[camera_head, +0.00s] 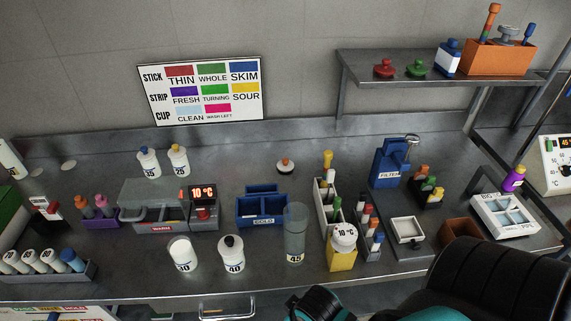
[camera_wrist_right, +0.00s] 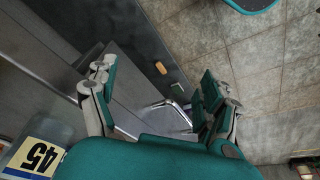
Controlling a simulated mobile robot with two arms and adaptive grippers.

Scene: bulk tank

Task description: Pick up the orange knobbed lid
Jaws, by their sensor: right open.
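The orange-knobbed lid (camera_head: 285,165) lies on the steel counter toward the back, near the middle. It is a small pale disc with an orange knob on top, and nothing touches it. My right gripper (camera_wrist_right: 155,85) is open and empty in the right wrist view. Its fingers point past the counter front, with tiled floor beyond. The lid does not show in that view. Part of my right arm shows at the bottom of the head view, in front of the counter. My left gripper is not in view.
A blue COLD tray (camera_head: 262,207) and a clear cylinder marked 45 (camera_head: 295,240) stand in front of the lid. A white rack (camera_head: 328,195) with tubes stands to its right. Red (camera_head: 385,69) and green (camera_head: 416,70) knobbed lids sit on the shelf.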

